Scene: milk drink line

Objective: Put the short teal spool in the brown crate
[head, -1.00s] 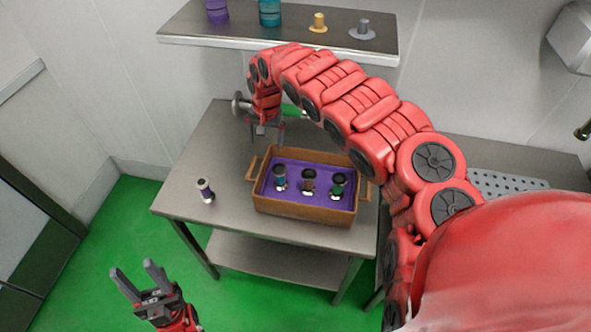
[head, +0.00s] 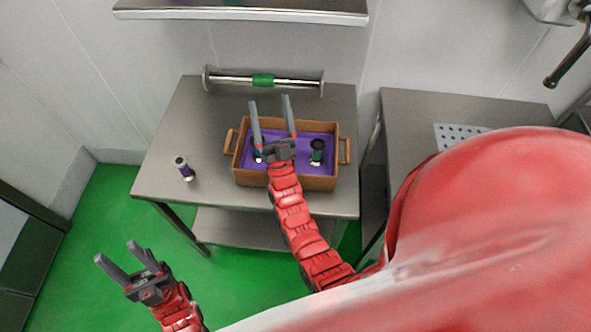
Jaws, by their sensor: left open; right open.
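The brown crate (head: 285,182), with a purple inside, stands on the steel table. In it, at the right, is a short spool (head: 317,152) with a dark top, a dark green-teal body and a pale foot. Another small spool (head: 258,155) shows at the left, mostly hidden by my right gripper; anything in the middle is hidden too. I cannot tell for sure which is the short teal spool. My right gripper (head: 270,100) is open and empty, its fingers over the crate and pointing at its back edge. My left gripper (head: 116,251) is open and empty over the green floor.
A small purple and white spool (head: 184,169) with a dark top stands on the table (head: 165,145), left of the crate. A metal bar with a green middle (head: 263,80) lies along the table's back. A shelf (head: 240,12) is above. Another steel counter (head: 408,120) stands right.

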